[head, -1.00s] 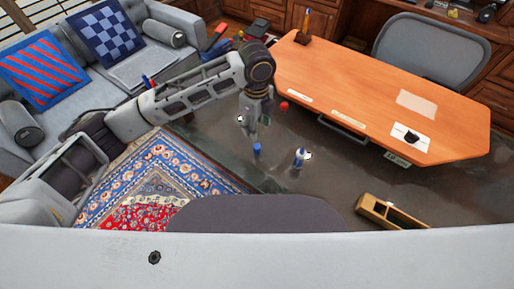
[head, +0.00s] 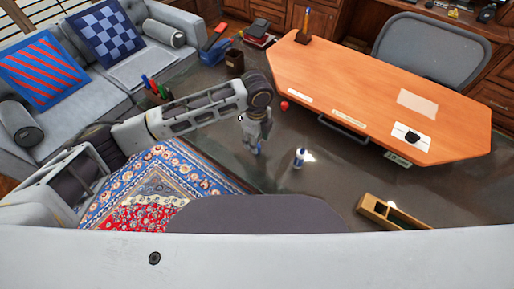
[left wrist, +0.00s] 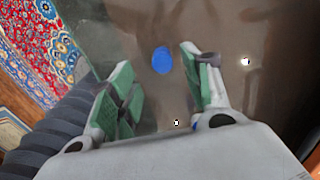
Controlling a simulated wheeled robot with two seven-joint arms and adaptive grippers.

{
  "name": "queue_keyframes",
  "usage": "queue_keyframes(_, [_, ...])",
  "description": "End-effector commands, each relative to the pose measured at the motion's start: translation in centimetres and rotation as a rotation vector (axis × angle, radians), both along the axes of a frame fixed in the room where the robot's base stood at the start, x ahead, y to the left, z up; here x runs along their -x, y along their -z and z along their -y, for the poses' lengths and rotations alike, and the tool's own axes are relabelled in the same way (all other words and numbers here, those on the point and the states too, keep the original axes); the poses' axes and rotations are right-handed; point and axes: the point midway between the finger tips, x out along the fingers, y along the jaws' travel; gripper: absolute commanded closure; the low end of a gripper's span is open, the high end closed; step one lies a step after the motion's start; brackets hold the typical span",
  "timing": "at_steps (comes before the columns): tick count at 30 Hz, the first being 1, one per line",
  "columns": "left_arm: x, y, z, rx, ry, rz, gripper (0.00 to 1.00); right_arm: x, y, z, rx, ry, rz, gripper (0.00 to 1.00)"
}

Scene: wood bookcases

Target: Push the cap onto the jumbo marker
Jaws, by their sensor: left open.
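The blue cap (head: 258,151) stands on the dark glossy surface, partly hidden by my left gripper in the head view. In the left wrist view the blue cap (left wrist: 162,60) shows between the fingertips, apart from the green pads. My left gripper (head: 254,142) is open and points down at the cap; the wrist view shows its spread fingers (left wrist: 157,62). The jumbo marker (head: 299,158), white with a blue upper end, stands upright on the same surface to the right of the cap. My right gripper is not in view.
A wooden tray (head: 370,211) with compartments lies at the right front. A red round object (head: 284,105) is behind the gripper. The surface between marker and tray is clear.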

Motion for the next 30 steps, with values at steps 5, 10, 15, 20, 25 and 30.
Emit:
queue_keyframes(5, [0.0,0.0,0.0,0.0,0.0,0.0,0.51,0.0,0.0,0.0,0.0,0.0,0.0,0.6])
queue_keyframes(10, [-0.1,0.9,0.0,-0.002,0.0,-0.001,0.51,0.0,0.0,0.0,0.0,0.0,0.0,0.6])
queue_keyframes(15, [-0.3,2.7,0.1,-0.001,-0.001,-0.002,0.51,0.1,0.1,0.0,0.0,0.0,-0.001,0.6])
queue_keyframes(20, [-0.3,4.4,0.1,-0.001,-0.001,-0.002,0.51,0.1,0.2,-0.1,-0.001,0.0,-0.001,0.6])
queue_keyframes(25, [-0.4,5.2,0.1,0.0,0.001,0.001,0.51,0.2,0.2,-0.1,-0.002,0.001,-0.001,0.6])
queue_keyframes(30, [-0.4,5.2,0.1,0.0,0.001,0.001,0.51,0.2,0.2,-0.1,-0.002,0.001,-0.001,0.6])
